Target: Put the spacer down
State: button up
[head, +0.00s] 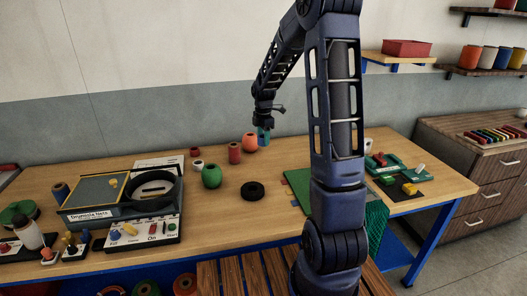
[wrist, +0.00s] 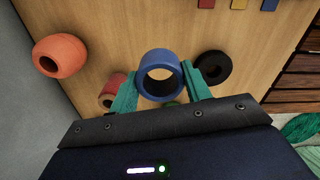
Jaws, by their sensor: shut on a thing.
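My gripper (wrist: 160,84) is shut on a blue spacer (wrist: 160,56), a short hollow cylinder. The teal fingers press on its left and right sides, and its open bore faces the wrist camera. In the head view my gripper (head: 264,129) is over the back of the wooden table (head: 300,163), near the wall, and the spacer shows only as a small blue patch between the fingers. I cannot tell for sure whether its underside touches the table.
An orange pot (head: 249,142), a red spool (head: 234,153), a green pot (head: 211,176) and a black ring (head: 252,190) stand near the gripper. A green mat (head: 298,184) lies to the right. Bare tabletop shows between them. A console (head: 118,200) stands at left.

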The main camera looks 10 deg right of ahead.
notch_tip(320, 180, up, 5)
jog(key=w+a+r+n, duration=0.1)
jog(key=w+a, duration=0.4)
jog(key=a, duration=0.3)
jog(key=w+a+n, duration=0.1)
jog(key=w+a, duration=0.3)
jog(key=a, duration=0.4)
jog(key=w+a+r+n, duration=0.1)
jog(key=w+a+n, duration=0.1)
jog(key=w+a, duration=0.45)
jog(key=s+a+f+n, duration=0.1)
jog(key=s+a+n, duration=0.15)
jog(key=a, duration=2.45)
jog(key=f, duration=1.3)
jog(key=w+f, duration=0.1)
jog(key=f, duration=0.5)
jog(key=shift+a+f, duration=0.25)
jog(key=shift+f, duration=0.05)
jog(key=shift+f, duration=0.1)
jog(key=o, duration=1)
